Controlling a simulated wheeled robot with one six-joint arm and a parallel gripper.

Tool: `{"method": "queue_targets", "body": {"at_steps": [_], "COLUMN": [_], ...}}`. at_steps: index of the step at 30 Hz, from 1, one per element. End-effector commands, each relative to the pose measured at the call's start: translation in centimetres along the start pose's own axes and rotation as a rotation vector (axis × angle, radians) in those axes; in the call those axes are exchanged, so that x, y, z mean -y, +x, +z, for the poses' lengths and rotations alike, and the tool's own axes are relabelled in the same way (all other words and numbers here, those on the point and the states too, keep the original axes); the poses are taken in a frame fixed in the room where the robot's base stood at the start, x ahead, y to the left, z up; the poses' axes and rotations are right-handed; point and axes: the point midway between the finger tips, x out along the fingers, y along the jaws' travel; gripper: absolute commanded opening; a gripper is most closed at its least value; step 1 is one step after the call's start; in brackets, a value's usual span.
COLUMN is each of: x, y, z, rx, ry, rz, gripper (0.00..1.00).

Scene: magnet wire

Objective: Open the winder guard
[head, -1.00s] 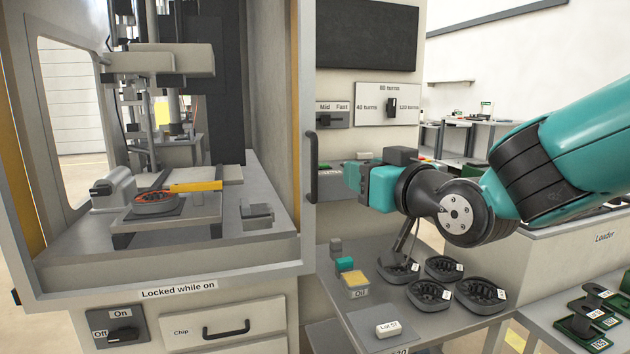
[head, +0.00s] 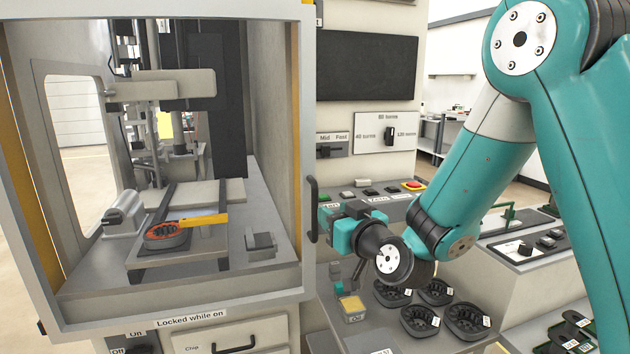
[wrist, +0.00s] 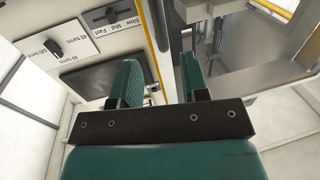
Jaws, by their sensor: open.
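The winder guard (head: 308,120) is a grey framed front on the winder cabinet, and it looks closed. Its dark upright handle (head: 312,208) is on the right edge of the frame. My gripper (head: 326,218) is open, just right of the handle, with its fingers toward it. In the wrist view the open fingers (wrist: 160,78) have the yellow-edged frame post (wrist: 152,40) showing between them. I cannot tell there whether the handle is between the fingers. The on/off switch (head: 138,349) under the "Locked while on" label is partly cut off.
Inside the winder, an orange-wound ring (head: 167,236) sits by a yellow bar (head: 203,221). A button panel (head: 375,196) with a red stop button is behind my gripper.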

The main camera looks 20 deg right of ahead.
Motion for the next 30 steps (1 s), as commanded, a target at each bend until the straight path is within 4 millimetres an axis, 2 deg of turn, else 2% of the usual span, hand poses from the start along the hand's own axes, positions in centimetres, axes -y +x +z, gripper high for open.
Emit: {"method": "queue_targets", "body": {"at_steps": [1,6,15,21,29,30], "x": [0.1,0.1,0.1,0.1,0.1,0.1], "y": [1.0,3.9,7.8,8.7,8.8,8.8], "z": [-0.7,-0.8,-0.4,-0.1,0.1,0.1], "rx": [0.004,0.003,0.001,0.001,0.000,0.000], "ry": [0.000,0.000,-0.001,0.000,0.000,0.000], "rz": [-0.002,-0.002,-0.002,-0.002,-0.001,-0.001], "gripper": [0.41,0.41,0.41,0.41,0.41,0.34]}}
